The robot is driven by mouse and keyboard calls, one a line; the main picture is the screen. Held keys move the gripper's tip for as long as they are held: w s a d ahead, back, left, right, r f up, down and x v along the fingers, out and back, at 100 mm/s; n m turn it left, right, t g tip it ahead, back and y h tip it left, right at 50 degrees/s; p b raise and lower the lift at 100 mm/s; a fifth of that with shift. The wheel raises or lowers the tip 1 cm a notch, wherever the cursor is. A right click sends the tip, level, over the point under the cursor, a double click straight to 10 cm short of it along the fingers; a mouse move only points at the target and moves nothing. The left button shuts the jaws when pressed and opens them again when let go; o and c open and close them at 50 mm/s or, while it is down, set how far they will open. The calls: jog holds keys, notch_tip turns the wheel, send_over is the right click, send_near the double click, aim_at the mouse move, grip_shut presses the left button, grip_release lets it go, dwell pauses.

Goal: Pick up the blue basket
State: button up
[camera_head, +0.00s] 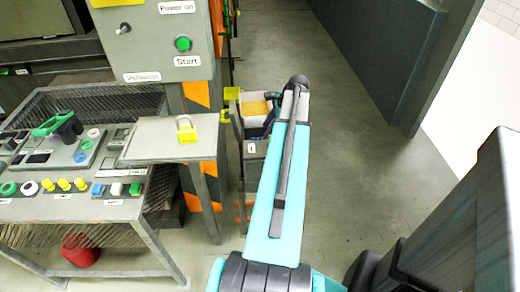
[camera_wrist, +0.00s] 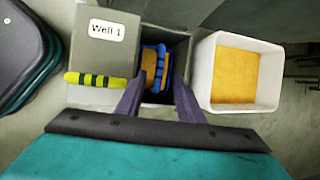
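The blue basket (camera_wrist: 162,60) sits inside a grey open well in the wrist view, with orange material showing in it. My gripper (camera_wrist: 158,88) is open, its two dark purple fingers apart at the near edge of the well. The fingertips lie just below the basket in the picture, one toward each side; I see nothing held between them. Whether they touch the basket or how high they are above it, I cannot tell. In the head view my arm hides most of the gripper and I cannot make out the basket.
The well's lid (camera_wrist: 104,45) is labelled "Well 1" and has a yellow and black handle (camera_wrist: 98,81). A white container (camera_wrist: 212,75) with orange material stands close at the right. In the head view, a control desk (camera_head: 75,165) is at the left; floor (camera_head: 350,170) is clear at the right.

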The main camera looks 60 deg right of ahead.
jog(key=shift+x, duration=0.85)
jog(key=shift+x, duration=2.6)
grip_shut()
